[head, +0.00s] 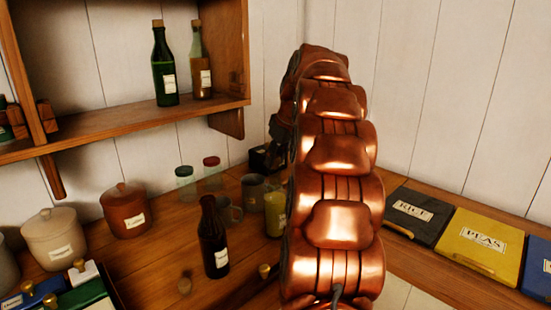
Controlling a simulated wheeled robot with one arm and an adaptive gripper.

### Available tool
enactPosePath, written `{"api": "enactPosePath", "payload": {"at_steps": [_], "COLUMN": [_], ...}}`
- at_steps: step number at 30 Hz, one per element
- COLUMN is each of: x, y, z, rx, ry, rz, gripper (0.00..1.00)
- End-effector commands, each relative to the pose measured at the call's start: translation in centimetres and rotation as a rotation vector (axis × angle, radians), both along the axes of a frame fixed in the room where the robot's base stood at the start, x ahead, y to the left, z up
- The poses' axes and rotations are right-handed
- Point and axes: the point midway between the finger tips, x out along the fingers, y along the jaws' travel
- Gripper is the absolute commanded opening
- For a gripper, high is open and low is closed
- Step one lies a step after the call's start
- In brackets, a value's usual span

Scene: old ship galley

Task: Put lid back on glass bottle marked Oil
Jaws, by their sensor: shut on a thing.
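My copper arm fills the middle of the head view. What looks like my gripper (266,157) is a small dark shape at the arm's left edge, partly hidden behind it. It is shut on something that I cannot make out. Below it stands a clear glass vessel with yellow contents (275,213) and a label too small to read, its right side close to my arm. A dark brown bottle (213,240) stands upright on the counter to its left. No label clearly reads Oil.
A shelf (120,128) holds a green bottle (164,70) and a yellowish bottle (202,70), both corked. Jars, mugs (254,190) and lidded pots (126,212) crowd the counter's back and left. Rice (415,215) and Peas (485,243) boxes lie at right.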

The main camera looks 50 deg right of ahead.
Motion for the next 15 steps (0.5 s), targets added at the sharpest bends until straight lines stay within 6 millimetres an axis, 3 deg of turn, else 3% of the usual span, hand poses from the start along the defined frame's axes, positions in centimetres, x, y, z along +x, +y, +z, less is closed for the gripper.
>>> {"api": "enactPosePath", "payload": {"at_steps": [11,12,15], "x": [0.01,0.0,0.0], "y": [0.0,0.0,0.0], "z": [-0.02,-0.01,-0.02], "rx": [-0.001,-0.001,-0.001], "ry": [0.001,0.0,0.001], "rz": [0.0,0.0,0.0], "gripper": [0.18,0.33,0.43]}}
